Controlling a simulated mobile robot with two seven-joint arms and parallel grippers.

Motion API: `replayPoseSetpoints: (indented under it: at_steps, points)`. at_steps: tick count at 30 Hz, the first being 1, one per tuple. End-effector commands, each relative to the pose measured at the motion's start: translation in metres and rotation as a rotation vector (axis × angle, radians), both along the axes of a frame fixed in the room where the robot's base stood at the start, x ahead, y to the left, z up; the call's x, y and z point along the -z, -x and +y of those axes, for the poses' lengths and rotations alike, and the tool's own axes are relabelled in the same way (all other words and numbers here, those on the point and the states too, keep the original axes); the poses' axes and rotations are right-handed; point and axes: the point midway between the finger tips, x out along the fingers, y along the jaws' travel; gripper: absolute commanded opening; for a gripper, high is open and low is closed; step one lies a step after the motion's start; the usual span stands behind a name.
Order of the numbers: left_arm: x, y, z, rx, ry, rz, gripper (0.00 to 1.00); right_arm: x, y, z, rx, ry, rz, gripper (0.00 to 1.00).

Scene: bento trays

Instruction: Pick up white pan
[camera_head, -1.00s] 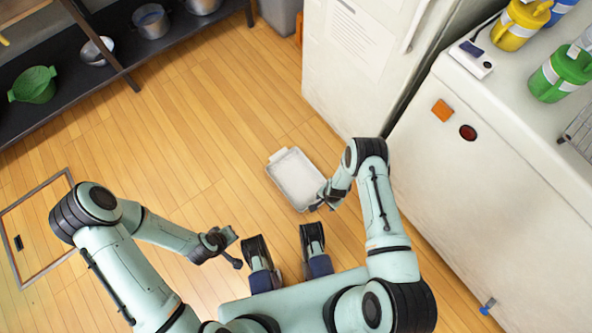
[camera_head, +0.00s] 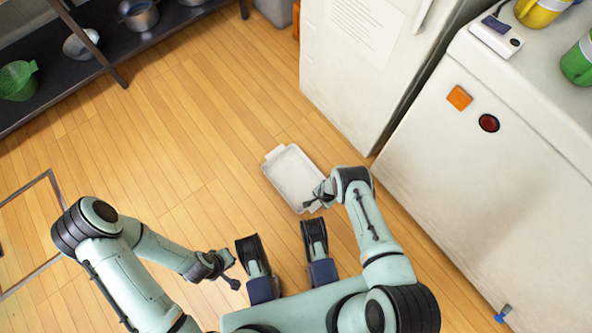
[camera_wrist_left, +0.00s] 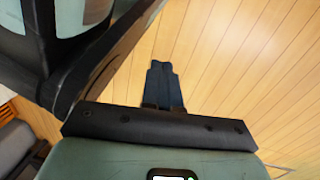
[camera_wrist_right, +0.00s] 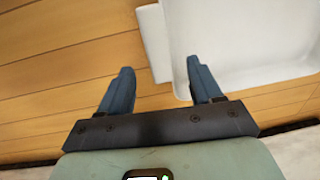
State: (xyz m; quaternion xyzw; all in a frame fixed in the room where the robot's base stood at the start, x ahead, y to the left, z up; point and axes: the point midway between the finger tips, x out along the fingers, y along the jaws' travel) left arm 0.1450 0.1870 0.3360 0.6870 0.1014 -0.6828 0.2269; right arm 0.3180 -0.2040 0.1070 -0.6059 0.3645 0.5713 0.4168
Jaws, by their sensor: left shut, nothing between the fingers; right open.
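The white pan (camera_head: 291,172), a shallow rectangular tray with tab handles, lies on the wooden floor ahead of me. My right gripper (camera_head: 313,203) is open at the pan's near right end. In the right wrist view, the right gripper (camera_wrist_right: 160,80) has one finger over the floor and the other overlapping the pan (camera_wrist_right: 245,45). The pan's edge and handle tab show between and ahead of the fingertips; contact cannot be told. My left gripper (camera_head: 236,275) is shut and empty, left of the pan and apart from it. Its closed fingers (camera_wrist_left: 163,68) show over bare floor.
A white cabinet (camera_head: 480,180) stands at the right, and a white fridge-like unit (camera_head: 352,85) stands behind the pan. A dark shelf (camera_head: 60,85) with pots and a green bowl (camera_head: 17,82) is at upper left. The floor left of the pan is clear.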

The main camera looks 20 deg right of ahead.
Motion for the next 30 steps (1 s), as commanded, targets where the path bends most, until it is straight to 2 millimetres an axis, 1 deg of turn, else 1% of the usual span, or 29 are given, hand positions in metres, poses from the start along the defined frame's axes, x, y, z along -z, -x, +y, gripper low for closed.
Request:
replayPoseSetpoints:
  at_steps: [2,6,10,15,21,23,24,26,27,30]
  points:
    - [0.006,0.007,0.001,-0.002,0.001,0.022,0.0,0.008,0.001,0.001,0.0,-0.001,0.001,0.64]
    - [0.019,0.027,0.003,-0.01,0.006,0.09,0.0,0.029,0.001,0.004,-0.002,0.001,0.001,0.64]
    - [0.027,0.046,0.005,-0.015,0.01,0.151,0.0,0.044,0.0,0.005,-0.001,0.0,0.0,0.64]
    - [0.03,0.056,0.007,-0.019,0.012,0.185,0.0,0.051,-0.001,0.005,-0.001,0.0,0.0,0.64]
    - [0.029,0.056,0.007,-0.018,0.012,0.183,0.0,0.05,-0.001,0.005,-0.001,0.0,0.0,0.64]
    - [0.029,0.056,0.006,-0.018,0.012,0.183,0.0,0.05,-0.001,0.005,-0.001,0.0,0.0,0.45]
    - [0.029,0.055,0.007,-0.018,0.012,0.183,0.0,0.05,-0.001,0.005,-0.001,0.0,0.0,0.32]
    - [0.029,0.055,0.006,-0.018,0.012,0.182,0.0,0.05,-0.001,0.005,-0.001,0.0,0.0,0.12]
    - [0.029,0.055,0.006,-0.018,0.013,0.182,0.0,0.05,-0.001,0.005,-0.001,0.0,0.0,0.0]
    - [0.029,0.055,0.006,-0.018,0.013,0.182,0.0,0.05,-0.002,0.005,-0.001,0.0,-0.002,0.0]
